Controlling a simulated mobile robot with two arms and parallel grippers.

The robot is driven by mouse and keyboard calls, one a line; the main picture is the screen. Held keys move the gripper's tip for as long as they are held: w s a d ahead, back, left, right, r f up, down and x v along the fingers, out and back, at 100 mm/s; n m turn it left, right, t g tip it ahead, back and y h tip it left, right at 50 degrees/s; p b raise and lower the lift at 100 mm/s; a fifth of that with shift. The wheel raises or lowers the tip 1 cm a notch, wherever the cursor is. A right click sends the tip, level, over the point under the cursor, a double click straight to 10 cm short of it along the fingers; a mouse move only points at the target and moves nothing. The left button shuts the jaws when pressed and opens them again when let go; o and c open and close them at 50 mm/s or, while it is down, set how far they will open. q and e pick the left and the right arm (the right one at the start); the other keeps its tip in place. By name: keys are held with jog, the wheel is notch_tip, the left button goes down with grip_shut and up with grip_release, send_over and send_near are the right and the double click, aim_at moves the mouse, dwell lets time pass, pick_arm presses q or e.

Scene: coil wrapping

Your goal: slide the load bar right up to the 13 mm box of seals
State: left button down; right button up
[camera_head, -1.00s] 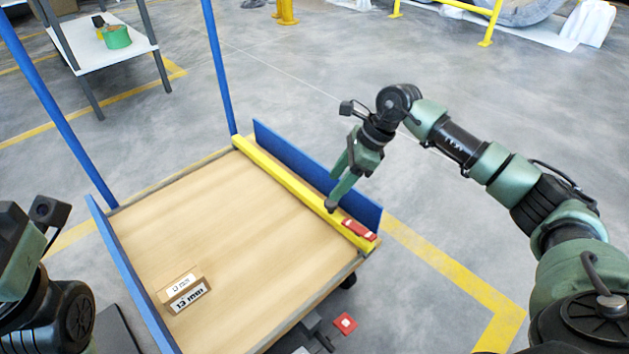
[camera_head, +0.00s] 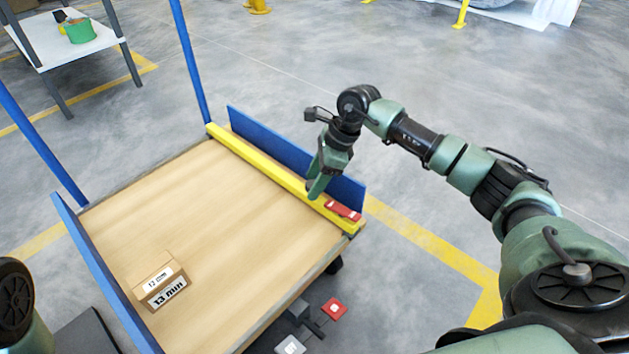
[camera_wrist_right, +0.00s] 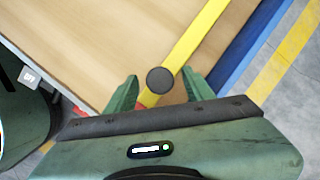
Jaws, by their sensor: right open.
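The yellow load bar (camera_head: 270,168) lies along the right side of the wooden cart deck, beside the blue side board. A red clamp-like piece (camera_head: 343,210) sits at its near end. The cardboard 13 mm box (camera_head: 161,283) stands on the deck by the left blue board, with bare deck between it and the bar. My right gripper (camera_head: 317,190) is open, pointing down at the bar near the red piece. In the right wrist view, the bar (camera_wrist_right: 196,38) and a dark round knob (camera_wrist_right: 160,80) show between its spread fingers. My left gripper is out of view.
Blue side boards (camera_head: 300,160) edge the deck (camera_head: 205,215), and blue posts rise at its far corners. A red square piece (camera_head: 334,308) shows below the near edge. A table (camera_head: 70,48) with a green roll stands at the far left.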

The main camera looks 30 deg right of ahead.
grip_shut()
dwell(1.3)
